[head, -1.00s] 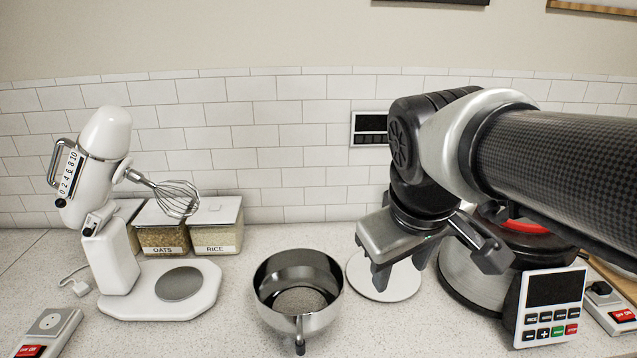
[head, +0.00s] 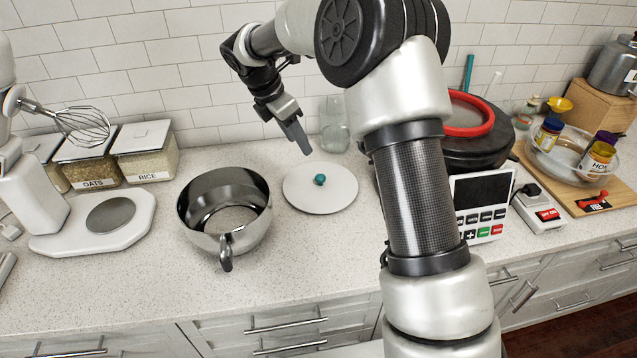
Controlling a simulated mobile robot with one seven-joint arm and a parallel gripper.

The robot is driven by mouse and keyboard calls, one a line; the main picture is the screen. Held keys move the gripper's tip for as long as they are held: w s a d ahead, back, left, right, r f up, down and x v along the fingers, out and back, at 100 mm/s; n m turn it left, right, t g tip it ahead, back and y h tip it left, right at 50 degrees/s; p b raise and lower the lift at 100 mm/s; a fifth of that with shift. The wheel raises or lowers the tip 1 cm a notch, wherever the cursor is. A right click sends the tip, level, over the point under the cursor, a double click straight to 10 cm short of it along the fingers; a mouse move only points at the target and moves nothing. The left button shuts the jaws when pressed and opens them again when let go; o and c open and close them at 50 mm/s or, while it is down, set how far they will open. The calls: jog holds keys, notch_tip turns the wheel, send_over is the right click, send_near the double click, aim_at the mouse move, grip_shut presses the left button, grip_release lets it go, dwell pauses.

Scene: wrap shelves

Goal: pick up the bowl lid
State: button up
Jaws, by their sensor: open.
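The bowl lid (head: 330,201) is a flat white disc with a small teal knob (head: 320,179). It lies on the counter just right of the steel mixing bowl (head: 224,207), which stands open at the top with its handle toward the front. My gripper (head: 305,150) is above the counter behind the lid's left part, pointing down. It is open and empty. It appears apart from the lid and the knob. The far finger is partly hidden from this side.
A glass jar (head: 334,125) stands behind the lid. A black cooker (head: 475,139) with a keypad is to the right, partly behind my arm. The stand mixer's base (head: 60,236) and food containers (head: 147,153) are left. The counter in front of the lid is clear.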

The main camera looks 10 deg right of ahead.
send_near(320, 177)
jog(key=shift+s+x, duration=0.25)
jog(key=shift+x, duration=0.9)
jog(key=shift+w+p+x, duration=0.15)
jog(key=shift+p+x, duration=0.05)
jog(key=shift+x, duration=1.3)
jog(key=shift+w+p+x, duration=0.15)
jog(key=shift+x, duration=1.4)
grip_shut()
